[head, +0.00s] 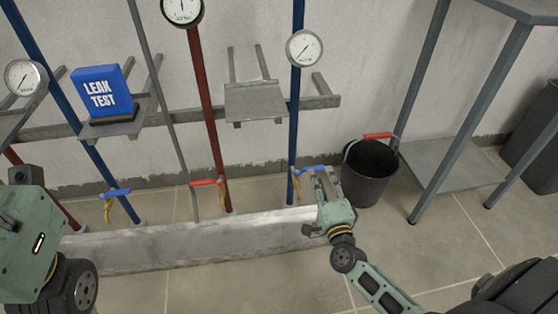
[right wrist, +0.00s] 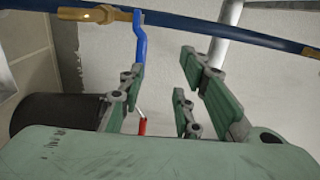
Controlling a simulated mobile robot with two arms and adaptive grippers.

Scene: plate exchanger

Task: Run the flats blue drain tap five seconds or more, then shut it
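Two blue drain taps show in the head view; no label visible there says which is the flats one. The right tap has a blue lever (head: 307,169) crosswise to its blue pipe (head: 296,98) and a brass spout. The left tap has a blue lever (head: 116,193) on another blue pipe. I see no water running from either. My right gripper (head: 321,178) is open and empty at the right tap's lever. In the right wrist view, the blue lever (right wrist: 139,45) is by the left finger's tip; contact is unclear. My left arm fills the lower left; its fingers do not show.
A long grey trough (head: 200,242) runs below the taps. A red-levered tap (head: 206,182) sits between the blue ones. A black bucket (head: 368,178) with a red grip stands right of my gripper, near a metal table (head: 463,120). A blue LEAK TEST block (head: 103,90) sits on a shelf.

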